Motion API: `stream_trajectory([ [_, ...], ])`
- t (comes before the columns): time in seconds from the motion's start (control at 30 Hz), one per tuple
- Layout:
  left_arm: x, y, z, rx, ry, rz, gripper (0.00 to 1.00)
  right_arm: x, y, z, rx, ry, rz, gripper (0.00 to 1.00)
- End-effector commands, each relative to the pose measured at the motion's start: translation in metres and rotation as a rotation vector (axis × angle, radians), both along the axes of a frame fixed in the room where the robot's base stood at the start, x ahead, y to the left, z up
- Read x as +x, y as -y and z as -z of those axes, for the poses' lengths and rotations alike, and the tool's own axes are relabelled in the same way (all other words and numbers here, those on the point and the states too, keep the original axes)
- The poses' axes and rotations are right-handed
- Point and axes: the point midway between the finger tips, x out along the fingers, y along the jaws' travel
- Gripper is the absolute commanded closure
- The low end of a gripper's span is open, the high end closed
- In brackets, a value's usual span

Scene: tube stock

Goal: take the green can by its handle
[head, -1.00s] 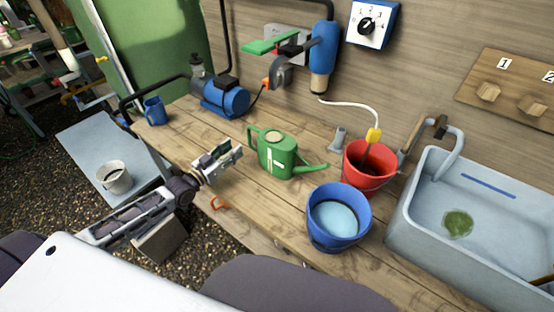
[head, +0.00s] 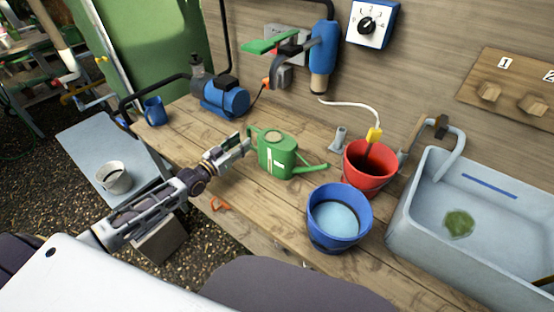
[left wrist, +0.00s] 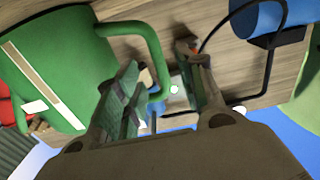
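The green can (head: 277,157) is a watering can that stands upright on the wooden bench, its spout toward the right. Its handle (head: 253,138) is on the left side, facing my left gripper (head: 236,145). In the left wrist view, the can body (left wrist: 62,60) fills the left side and the looped handle (left wrist: 157,42) reaches between the two spread fingers of my left gripper (left wrist: 160,62). The fingers are open and I see no clear grip on the handle. The left finger hides part of the handle's lower end. My right gripper is out of view.
A blue bucket (head: 312,218) and a red bucket (head: 354,176) stand right of the can, before a grey sink (head: 412,215). A blue pump (head: 228,101) and a blue mug (head: 154,111) are behind and left. A blue device (head: 322,60) hangs on the wall.

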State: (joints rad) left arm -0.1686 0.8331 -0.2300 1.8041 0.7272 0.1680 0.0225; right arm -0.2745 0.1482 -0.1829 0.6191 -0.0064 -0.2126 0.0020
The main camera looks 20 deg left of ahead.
Motion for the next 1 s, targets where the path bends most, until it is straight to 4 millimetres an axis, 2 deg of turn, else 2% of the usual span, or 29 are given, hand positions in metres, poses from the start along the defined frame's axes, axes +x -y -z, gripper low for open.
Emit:
stream_trajectory([
  [0.47,0.006,0.002,0.000,0.000,0.001,0.000,0.61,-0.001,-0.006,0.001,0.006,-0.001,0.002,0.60],
  [1.0,0.037,0.013,0.001,-0.001,0.003,0.000,0.61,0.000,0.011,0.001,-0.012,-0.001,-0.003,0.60],
])
